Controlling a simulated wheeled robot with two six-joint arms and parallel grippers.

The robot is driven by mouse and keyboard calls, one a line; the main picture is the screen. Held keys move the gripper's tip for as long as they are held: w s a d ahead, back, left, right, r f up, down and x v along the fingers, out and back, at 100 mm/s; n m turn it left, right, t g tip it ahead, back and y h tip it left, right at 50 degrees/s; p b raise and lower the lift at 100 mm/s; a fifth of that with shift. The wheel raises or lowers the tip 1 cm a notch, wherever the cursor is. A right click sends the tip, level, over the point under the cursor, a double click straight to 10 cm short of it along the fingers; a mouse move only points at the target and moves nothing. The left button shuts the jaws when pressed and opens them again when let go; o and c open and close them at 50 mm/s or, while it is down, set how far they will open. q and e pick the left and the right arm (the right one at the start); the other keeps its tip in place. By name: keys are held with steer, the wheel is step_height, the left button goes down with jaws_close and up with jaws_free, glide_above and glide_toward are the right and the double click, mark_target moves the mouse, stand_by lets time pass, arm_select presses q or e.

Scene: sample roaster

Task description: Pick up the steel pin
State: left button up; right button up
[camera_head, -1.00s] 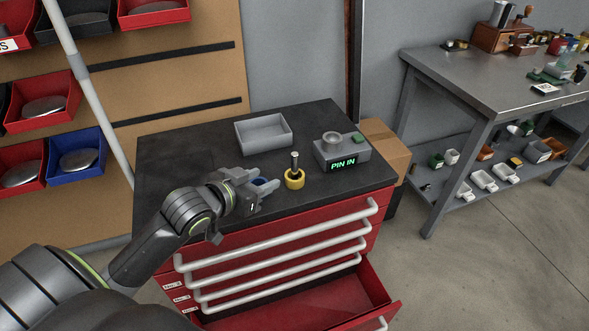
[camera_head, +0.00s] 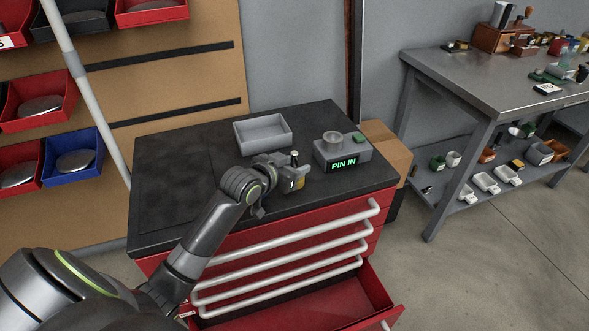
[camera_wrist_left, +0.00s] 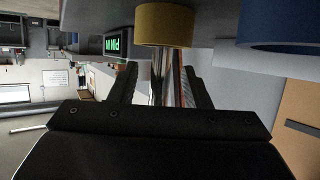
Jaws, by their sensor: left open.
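The steel pin stands upright in a yellow round base on the dark top of the red tool cart. In the head view its top (camera_head: 294,157) shows just past my left gripper (camera_head: 293,173), and the yellow base (camera_head: 301,184) is partly hidden. In the left wrist view, which is upside down, the pin's shiny shaft (camera_wrist_left: 158,78) runs between the open fingers (camera_wrist_left: 160,85), and its yellow base (camera_wrist_left: 164,24) is at the top. I cannot tell whether a finger touches the pin. My right gripper is not in view.
A grey tray (camera_head: 237,137) and a grey device with a green "PIN IN" display (camera_head: 343,165) stand behind the gripper. A blue round thing (camera_wrist_left: 282,24) sits beside the yellow base. The cart's left top (camera_head: 180,185) is clear. A lower drawer (camera_head: 300,308) is open.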

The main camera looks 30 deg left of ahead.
arm_select(q)
steer(key=shift+w+f, duration=0.15)
steer(key=shift+w, duration=0.2)
jaws_close()
